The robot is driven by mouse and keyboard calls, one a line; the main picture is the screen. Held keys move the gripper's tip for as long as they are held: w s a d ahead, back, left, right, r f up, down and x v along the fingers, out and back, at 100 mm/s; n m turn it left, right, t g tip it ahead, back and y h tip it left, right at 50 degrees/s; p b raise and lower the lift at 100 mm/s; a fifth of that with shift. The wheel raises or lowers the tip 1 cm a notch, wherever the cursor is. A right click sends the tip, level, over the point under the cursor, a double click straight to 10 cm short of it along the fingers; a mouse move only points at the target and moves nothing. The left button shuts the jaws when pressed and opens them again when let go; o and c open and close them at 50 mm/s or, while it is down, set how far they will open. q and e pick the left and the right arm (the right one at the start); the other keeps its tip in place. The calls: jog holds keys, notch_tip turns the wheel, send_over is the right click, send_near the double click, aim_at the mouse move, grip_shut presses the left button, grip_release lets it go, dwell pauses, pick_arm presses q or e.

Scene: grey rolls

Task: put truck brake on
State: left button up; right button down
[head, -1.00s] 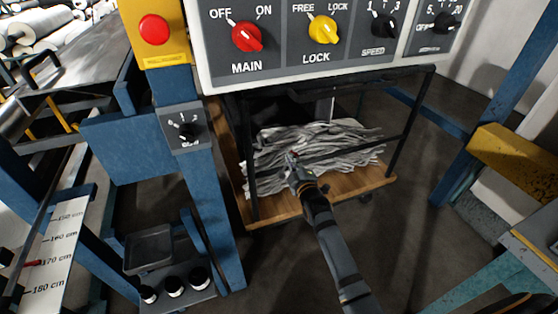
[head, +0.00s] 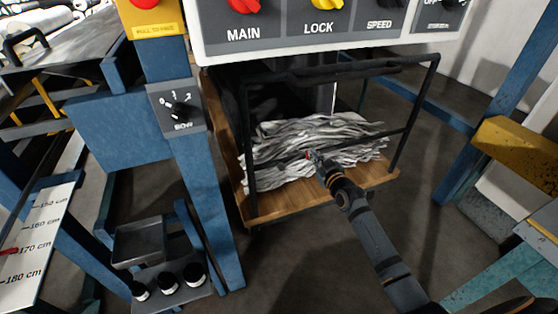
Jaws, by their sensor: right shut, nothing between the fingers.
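The truck is a low cart with a wooden deck (head: 285,208) and a black tube frame (head: 407,115). It stands on the dark floor under the control panel. A heap of crumpled grey strips (head: 290,135) lies on its deck. I cannot make out a brake on the truck. My right gripper (head: 313,156) is shut and empty. In the picture it lies in front of the grey strips, near the frame's front bar; I cannot tell whether it touches either. My left gripper is not in view.
The control panel (head: 290,42) hangs above the truck with red and yellow knobs. A blue post (head: 207,190) with a small dial box (head: 178,108) stands left of it. A dark tray (head: 150,243) is at lower left, a yellow block (head: 515,145) at right. The floor right of the truck looks clear.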

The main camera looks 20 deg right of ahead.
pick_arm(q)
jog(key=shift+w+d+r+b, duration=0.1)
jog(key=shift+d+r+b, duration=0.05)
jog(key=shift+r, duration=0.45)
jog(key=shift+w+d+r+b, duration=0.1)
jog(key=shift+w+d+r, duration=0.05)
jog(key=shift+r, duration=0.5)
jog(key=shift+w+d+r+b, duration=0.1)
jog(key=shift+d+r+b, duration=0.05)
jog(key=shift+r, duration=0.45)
pick_arm(e)
jog(key=shift+d+f+m, duration=0.3)
jog(key=shift+f+m, duration=0.1)
jog(key=shift+f, duration=0.1)
jog(key=shift+r, duration=0.1)
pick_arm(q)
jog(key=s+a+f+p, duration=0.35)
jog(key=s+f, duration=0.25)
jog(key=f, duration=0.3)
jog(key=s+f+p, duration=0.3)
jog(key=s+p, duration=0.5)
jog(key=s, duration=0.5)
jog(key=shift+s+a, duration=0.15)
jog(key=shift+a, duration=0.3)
pick_arm(e)
jog(key=s+r, duration=0.4)
jog(key=s, duration=0.6)
jog(key=shift+s+r, duration=0.3)
jog(key=shift+r, duration=0.1)
jog(key=shift+f, duration=0.1)
